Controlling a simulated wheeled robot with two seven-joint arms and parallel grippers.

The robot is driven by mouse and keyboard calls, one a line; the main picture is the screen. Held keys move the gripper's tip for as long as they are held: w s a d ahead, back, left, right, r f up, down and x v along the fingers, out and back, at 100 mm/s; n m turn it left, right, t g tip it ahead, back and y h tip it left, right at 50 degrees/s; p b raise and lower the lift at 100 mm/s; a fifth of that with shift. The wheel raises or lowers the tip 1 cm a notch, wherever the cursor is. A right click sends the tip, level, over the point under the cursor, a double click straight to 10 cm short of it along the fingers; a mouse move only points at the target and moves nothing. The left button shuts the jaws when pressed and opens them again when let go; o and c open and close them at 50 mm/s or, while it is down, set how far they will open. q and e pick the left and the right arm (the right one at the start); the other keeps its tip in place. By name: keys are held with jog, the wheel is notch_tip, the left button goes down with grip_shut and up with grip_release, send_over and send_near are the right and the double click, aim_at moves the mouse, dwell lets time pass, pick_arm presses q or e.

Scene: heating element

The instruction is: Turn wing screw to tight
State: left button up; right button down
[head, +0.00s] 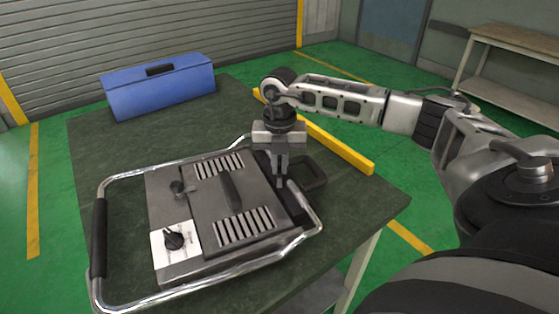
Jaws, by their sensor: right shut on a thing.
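The heating element (215,260) is a flat grey metal unit inside a bent-tube frame on the dark table. A small dark winged screw (180,188) stands on its left side. My right gripper (279,182) points straight down at the unit's right edge. Its fingers are shut on a small part there, which looks like the wing screw on that side; the fingers mostly hide it. My left gripper is not in view.
A black knob (174,240) on a white plate and a dark raised handle (230,191) stick up from the unit. A blue toolbox (160,90) stands at the table's back left. A yellow bar (330,145) lies behind my gripper. The table's front left is clear.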

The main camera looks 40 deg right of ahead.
jog(key=m, duration=0.2)
jog(key=shift+r+m+p, duration=0.1)
jog(key=shift+m+p, duration=0.25)
jog(key=shift+m, duration=0.05)
jog(key=m+p, duration=0.1)
jog(key=m, duration=0.2)
jog(key=shift+m, duration=0.3)
jog(key=m+p, duration=0.1)
jog(key=m, duration=0.1)
jog(key=shift+m, duration=0.4)
jog(key=shift+m+p, duration=0.35)
jog(key=shift+m, duration=0.65)
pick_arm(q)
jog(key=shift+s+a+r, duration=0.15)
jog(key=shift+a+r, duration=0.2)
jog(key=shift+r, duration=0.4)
pick_arm(e)
jog(key=shift+d+m, duration=0.1)
jog(key=shift+m, duration=0.7)
jog(key=c, duration=1.5)
grip_release()
